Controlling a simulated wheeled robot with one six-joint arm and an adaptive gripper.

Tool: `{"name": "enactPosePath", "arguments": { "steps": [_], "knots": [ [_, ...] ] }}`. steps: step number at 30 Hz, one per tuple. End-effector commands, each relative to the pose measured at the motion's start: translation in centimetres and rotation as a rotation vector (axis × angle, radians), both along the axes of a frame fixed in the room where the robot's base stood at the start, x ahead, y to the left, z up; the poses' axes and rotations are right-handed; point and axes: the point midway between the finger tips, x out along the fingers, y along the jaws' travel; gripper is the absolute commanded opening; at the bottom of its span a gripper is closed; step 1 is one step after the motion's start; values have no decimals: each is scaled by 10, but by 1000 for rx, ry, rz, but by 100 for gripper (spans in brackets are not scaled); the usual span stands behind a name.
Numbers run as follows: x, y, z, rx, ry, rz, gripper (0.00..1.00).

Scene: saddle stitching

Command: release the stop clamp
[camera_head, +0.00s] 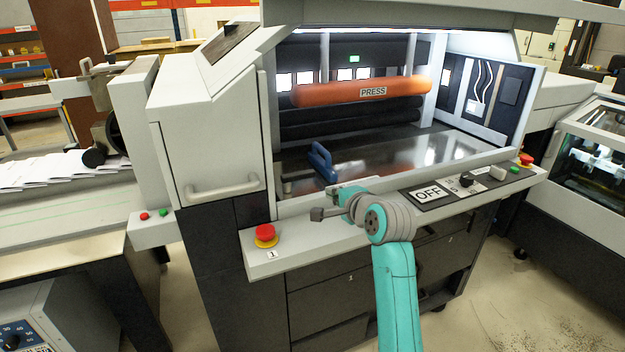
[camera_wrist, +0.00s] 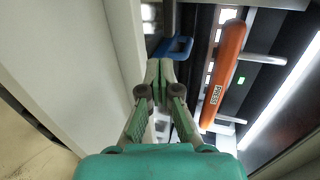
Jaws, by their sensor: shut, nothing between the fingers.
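A blue handle (camera_head: 322,162), which looks like the stop clamp, stands on the metal bed inside the press opening, toward its left end. It also shows in the wrist view (camera_wrist: 181,47), just beyond my fingertips. My gripper (camera_head: 338,191) is at the front edge of the opening, just below the blue handle in the head view. In the wrist view my gripper (camera_wrist: 160,66) has its fingertips together with nothing between them. The fingertips look close to the handle; I cannot tell whether they touch it. The clamp's base is partly hidden in the wrist view.
An orange bar marked PRESS (camera_head: 362,91) spans the opening above the bed. The front ledge carries a red emergency button (camera_head: 266,234), an OFF sign (camera_head: 427,195) and a black knob (camera_head: 466,180). A white side panel (camera_wrist: 55,60) stands close on my left in the wrist view.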

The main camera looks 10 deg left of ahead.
Motion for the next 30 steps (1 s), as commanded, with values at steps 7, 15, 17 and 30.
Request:
{"name": "enactPosePath", "arguments": {
  "steps": [7,15,17,30],
  "knots": [
    [25,17,-9,-1,2,1,0],
    [62,42,-23,-1,2,1,0],
    [70,47,-26,-1,2,1,0],
    [107,73,-29,0,0,1,0]
  ]
}}
